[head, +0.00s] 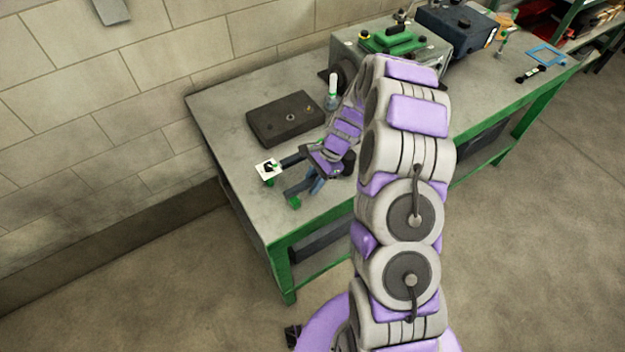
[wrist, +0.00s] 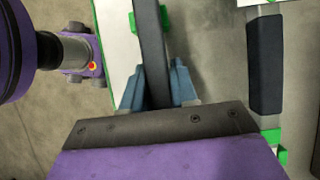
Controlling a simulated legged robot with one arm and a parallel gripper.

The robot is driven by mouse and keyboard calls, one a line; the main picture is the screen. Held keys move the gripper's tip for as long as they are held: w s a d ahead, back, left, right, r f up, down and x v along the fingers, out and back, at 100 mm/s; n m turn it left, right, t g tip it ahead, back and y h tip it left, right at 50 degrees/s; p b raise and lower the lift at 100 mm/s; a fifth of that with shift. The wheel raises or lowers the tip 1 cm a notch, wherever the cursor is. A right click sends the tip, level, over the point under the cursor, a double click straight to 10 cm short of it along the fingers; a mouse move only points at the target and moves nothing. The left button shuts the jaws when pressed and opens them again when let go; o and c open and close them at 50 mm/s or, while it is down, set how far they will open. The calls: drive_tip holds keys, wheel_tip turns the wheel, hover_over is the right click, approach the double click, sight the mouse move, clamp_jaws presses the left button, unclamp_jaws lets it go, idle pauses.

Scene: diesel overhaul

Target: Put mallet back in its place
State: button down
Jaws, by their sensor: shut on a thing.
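My gripper (head: 306,174) is over the near left part of the grey workbench (head: 222,112). In the wrist view, the blue-grey fingers of my gripper (wrist: 157,88) are closed on a long dark bar, which I take to be the handle of the mallet (wrist: 149,35). Its far end runs out of the top of that view. The mallet's head cannot be made out clearly. A small white plate with a black mark and green bits (head: 266,172) shows just left of my gripper in the head view. No marked place for the mallet can be told for certain.
A dark flat block (head: 284,118) lies on the bench behind my gripper, beside a small bottle with a green band (head: 333,92). A green-topped machine (head: 398,40) and a dark blue case (head: 455,30) stand farther back. The brick wall (head: 120,100) borders the bench at left.

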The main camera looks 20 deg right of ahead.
drive_tip(key=shift+d+f, duration=0.35)
drive_tip(key=shift+d, duration=0.3)
drive_tip(key=shift+d+f, duration=0.3)
drive_tip(key=shift+d, duration=0.3)
drive_tip(key=c, duration=1.3)
unclamp_jaws()
drive_tip(key=shift+a+f, duration=0.1)
drive_tip(key=shift+c, duration=0.2)
drive_tip(key=o, duration=0.6)
drive_tip(key=shift+a, duration=0.95)
drive_tip(key=shift+c, duration=0.2)
drive_tip(key=shift+d, duration=0.65)
drive_tip(key=v, duration=0.3)
drive_tip(key=p+v, duration=0.1)
drive_tip(key=v, duration=0.3)
drive_tip(key=a+v, duration=0.1)
drive_tip(key=v, duration=0.2)
drive_tip(key=shift+w+d+r+p, duration=0.1)
drive_tip(key=shift+w+r+p, duration=0.2)
drive_tip(key=shift+r, duration=0.35)
drive_tip(key=shift+p+v, duration=0.3)
drive_tip(key=shift+v, duration=2.65)
